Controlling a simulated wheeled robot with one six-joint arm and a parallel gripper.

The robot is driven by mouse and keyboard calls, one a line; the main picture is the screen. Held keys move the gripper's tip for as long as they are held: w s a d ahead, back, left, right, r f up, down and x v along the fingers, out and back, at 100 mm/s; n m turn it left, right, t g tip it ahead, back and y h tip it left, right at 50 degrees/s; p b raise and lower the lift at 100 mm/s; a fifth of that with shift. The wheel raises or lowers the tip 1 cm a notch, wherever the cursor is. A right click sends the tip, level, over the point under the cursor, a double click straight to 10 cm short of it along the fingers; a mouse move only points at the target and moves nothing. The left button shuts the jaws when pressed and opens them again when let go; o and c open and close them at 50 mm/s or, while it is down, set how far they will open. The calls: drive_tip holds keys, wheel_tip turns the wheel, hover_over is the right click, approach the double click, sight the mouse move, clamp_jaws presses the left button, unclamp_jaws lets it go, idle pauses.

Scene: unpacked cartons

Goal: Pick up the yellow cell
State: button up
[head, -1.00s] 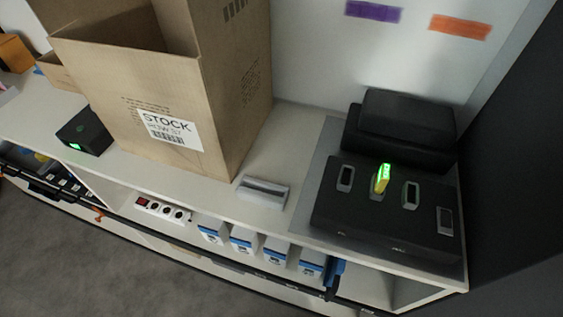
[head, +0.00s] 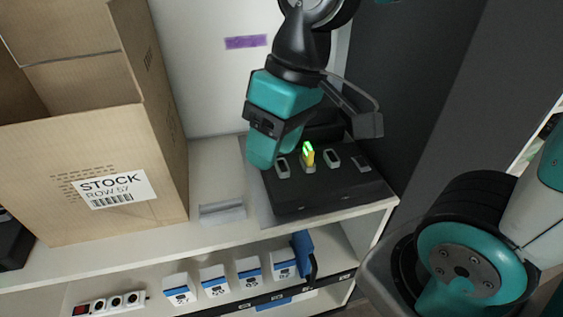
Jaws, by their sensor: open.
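The yellow cell (head: 309,158) stands upright in a slot of the black dock (head: 330,192) on the shelf top, and its upper end glows green. The other visible slots of the dock look empty. My gripper (head: 315,142) is open and empty, reaching down from above at the dock. One side of it shows left of the cell and the other to the upper right, both apart from the cell in the picture. How far they are from it in depth I cannot tell. The dock's back part is partly hidden behind my gripper.
A large open carton (head: 95,150) labelled STOCK stands on the shelf at left. A small grey holder (head: 222,212) lies between carton and dock. Several blue-and-white units (head: 214,279) and a power strip (head: 110,303) sit below. A dark panel (head: 425,80) rises at right.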

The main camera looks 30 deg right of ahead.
drive_tip(key=w+d+f+m+h+b, duration=0.2)
drive_tip(key=w+d+f+m, duration=0.15)
drive_tip(key=w+d, duration=0.65)
drive_tip(key=m+h, duration=0.1)
drive_tip(key=m, duration=0.4)
hover_over(309, 146)
drive_tip(key=f, duration=0.7)
drive_tip(key=f+p, duration=0.1)
drive_tip(key=f, duration=0.4)
drive_tip(key=shift+w+f, duration=0.2)
drive_tip(key=shift+f, duration=0.1)
drive_tip(key=shift+s+f+p, duration=0.15)
drive_tip(key=shift+f+p, duration=0.45)
drive_tip(key=shift+f, duration=1)
drive_tip(key=shift+s+f+p, duration=0.1)
drive_tip(key=shift+f+p, duration=0.5)
drive_tip(key=shift+f, duration=1)
drive_tip(key=shift+c, duration=0.2)
clamp_jaws()
